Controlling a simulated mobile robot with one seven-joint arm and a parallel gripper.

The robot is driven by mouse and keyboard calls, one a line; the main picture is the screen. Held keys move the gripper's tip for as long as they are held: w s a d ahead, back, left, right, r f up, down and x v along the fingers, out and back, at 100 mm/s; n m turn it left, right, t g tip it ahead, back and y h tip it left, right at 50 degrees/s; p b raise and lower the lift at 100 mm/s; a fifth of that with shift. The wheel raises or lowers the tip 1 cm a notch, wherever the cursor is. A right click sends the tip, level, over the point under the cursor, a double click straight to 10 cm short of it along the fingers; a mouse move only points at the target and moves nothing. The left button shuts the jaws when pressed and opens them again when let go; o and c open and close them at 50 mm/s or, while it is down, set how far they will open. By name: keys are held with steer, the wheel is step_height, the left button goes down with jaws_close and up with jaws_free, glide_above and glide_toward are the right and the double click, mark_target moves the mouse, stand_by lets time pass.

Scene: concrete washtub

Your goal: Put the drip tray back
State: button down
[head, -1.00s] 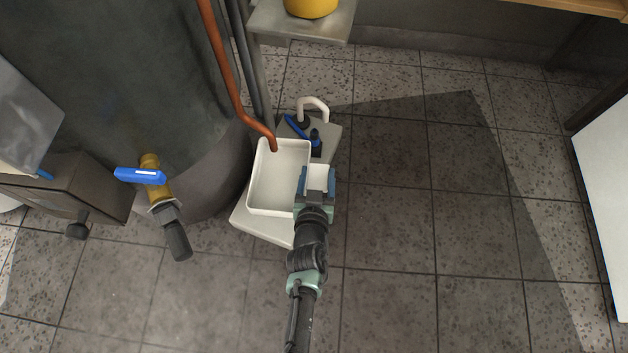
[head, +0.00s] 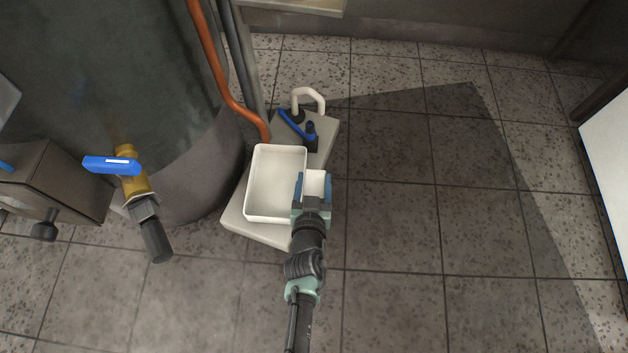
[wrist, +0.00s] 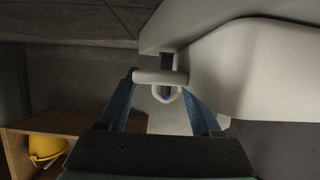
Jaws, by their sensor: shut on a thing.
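The drip tray (head: 275,187) is a white, empty, open rectangular box. In the head view it is over a pale grey block-shaped unit (head: 258,232), next to the dark tank. I cannot tell whether it touches the unit. My gripper (head: 314,184) is at the tray's right side, its blue fingers shut on a white piece there, seemingly the tray's handle. In the wrist view the tray (wrist: 255,70) fills the upper right, and a white bar lies between my fingertips (wrist: 160,78). The tray's underside is hidden in the head view.
An orange-brown pipe (head: 232,95) comes down to the tray's back rim. Behind the tray are a blue lever (head: 292,123) and a white loop (head: 309,95). A brass valve with a blue handle (head: 112,165) is at the left. The tiled floor (head: 390,215) at the right is clear.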

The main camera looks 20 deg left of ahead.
steer(key=shift+c, duration=0.3)
jaws_free()
steer(key=shift+s+r+p, duration=0.1)
steer(key=shift+r+p, duration=0.15)
steer(key=shift+p, duration=0.15)
steer(key=p+v, duration=0.6)
steer(key=v, duration=0.5)
steer(key=shift+s, duration=0.35)
steer(key=shift+d, duration=0.1)
